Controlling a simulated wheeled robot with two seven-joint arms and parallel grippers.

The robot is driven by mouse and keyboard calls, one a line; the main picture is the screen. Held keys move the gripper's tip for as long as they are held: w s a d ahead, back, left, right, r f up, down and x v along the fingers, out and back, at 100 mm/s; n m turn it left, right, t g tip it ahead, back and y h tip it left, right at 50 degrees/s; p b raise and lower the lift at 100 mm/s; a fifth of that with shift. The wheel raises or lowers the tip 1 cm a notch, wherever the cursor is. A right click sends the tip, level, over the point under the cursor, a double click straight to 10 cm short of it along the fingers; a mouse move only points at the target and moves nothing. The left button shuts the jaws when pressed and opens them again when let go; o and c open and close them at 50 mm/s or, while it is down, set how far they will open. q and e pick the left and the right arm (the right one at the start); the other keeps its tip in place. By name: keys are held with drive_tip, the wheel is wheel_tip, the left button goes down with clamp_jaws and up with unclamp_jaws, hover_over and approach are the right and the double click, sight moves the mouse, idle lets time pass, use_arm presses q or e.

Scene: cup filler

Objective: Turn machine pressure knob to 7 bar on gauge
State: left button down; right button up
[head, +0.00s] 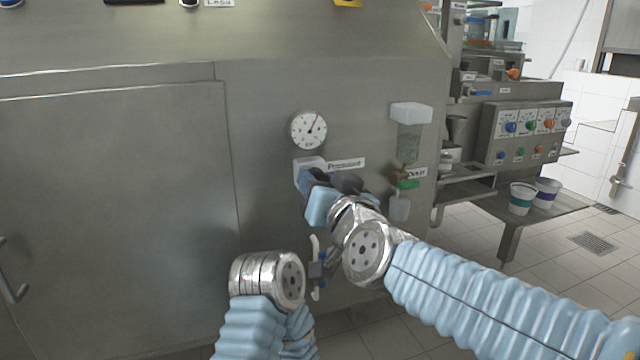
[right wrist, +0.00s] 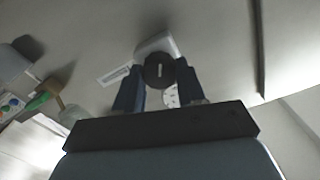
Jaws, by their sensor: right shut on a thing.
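The pressure gauge (head: 308,130) is a round white dial on the steel machine front. My right gripper (head: 310,181) is at this mount, hiding the knob in the head view. In the right wrist view the dark round knob (right wrist: 158,71) sits between its two fingers, which are shut on it. Part of the gauge also shows there (right wrist: 171,97). My left wrist is low in the head view; its jaws are not clearly visible.
A clear container (head: 409,140) and an outlet with a green handle (head: 408,184) are right of the knob. A control panel (head: 530,132) and two cups (head: 521,199) are farther right.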

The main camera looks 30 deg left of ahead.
drive_tip(key=shift+m, duration=2.5)
drive_tip(key=o, duration=1.1)
drive_tip(key=shift+c, duration=0.2)
drive_tip(key=v, duration=1.4)
drive_tip(key=shift+w+f, duration=0.1)
drive_tip(key=shift+w, duration=0.05)
